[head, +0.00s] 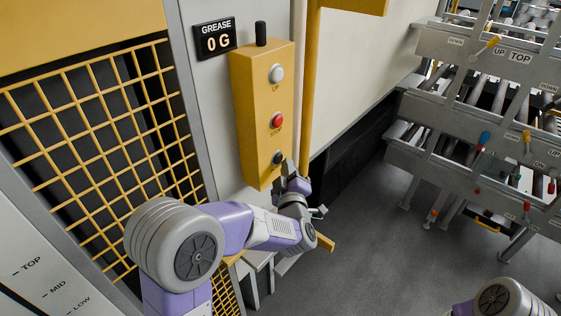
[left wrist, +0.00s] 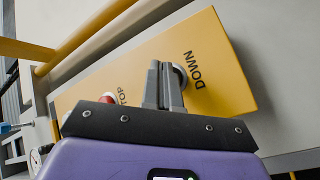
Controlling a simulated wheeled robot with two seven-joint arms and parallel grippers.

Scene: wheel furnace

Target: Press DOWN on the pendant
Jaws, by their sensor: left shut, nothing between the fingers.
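The yellow pendant (head: 249,120) hangs upright by the wall, with a pale UP button (head: 276,73) on top and a red STOP button (head: 277,120) in the middle. The dark DOWN button (head: 277,158) is lowest; its label is hidden in the head view. My left gripper (head: 287,168) is shut and empty, its tips right by the DOWN button. In the left wrist view the shut fingers (left wrist: 164,84) partly cover the DOWN button (left wrist: 181,76), beside the DOWN label. I cannot tell whether the tips touch it. My right gripper is out of view.
A yellow post (head: 311,90) stands just right of the pendant. A yellow mesh guard (head: 95,130) is at left. A "GREASE 0 G" sign (head: 216,39) is on the wall. Roller racks with levers (head: 480,110) stand at right. The floor (head: 380,250) between is clear.

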